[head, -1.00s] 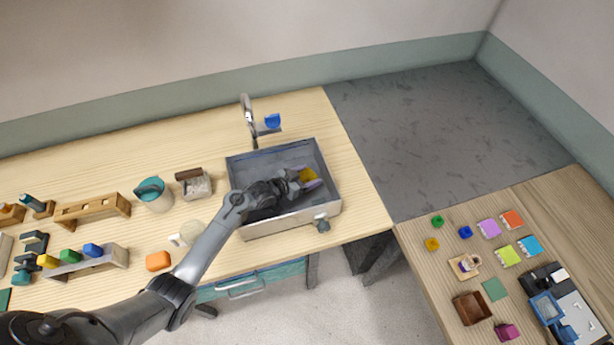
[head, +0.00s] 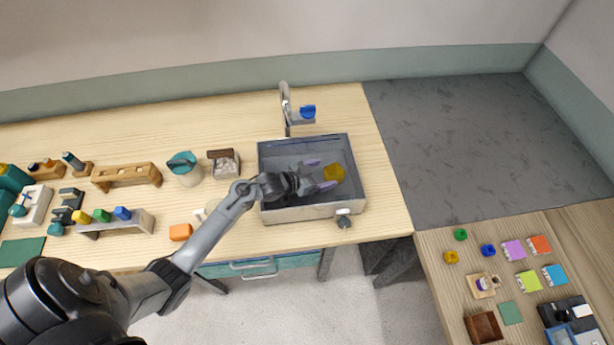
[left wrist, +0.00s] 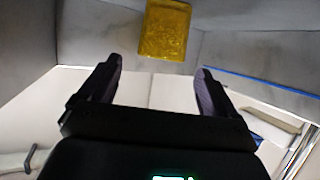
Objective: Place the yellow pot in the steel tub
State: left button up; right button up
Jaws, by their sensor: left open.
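The yellow pot (head: 334,174) is inside the steel tub (head: 298,213), toward its right side. It also shows at the top of the left wrist view (left wrist: 165,30), against the grey inside of the tub. My left gripper (head: 320,174) reaches into the tub from the left. Its two purple-grey fingers are apart and empty, pointing at the pot. In the left wrist view, there is a gap between the fingertips (left wrist: 158,68) and the pot. My right gripper is not in view.
A tap (head: 286,104) stands behind the tub, with a blue piece (head: 308,111) beside it. A teal-lidded pot (head: 185,168), a small box (head: 224,162) and an orange block (head: 180,232) stand to the left. The table is bare right of the tub.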

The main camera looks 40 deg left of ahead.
pick_arm(q)
jog(key=v, duration=0.6)
jog(key=shift+s, duration=0.1)
dwell(0.3)
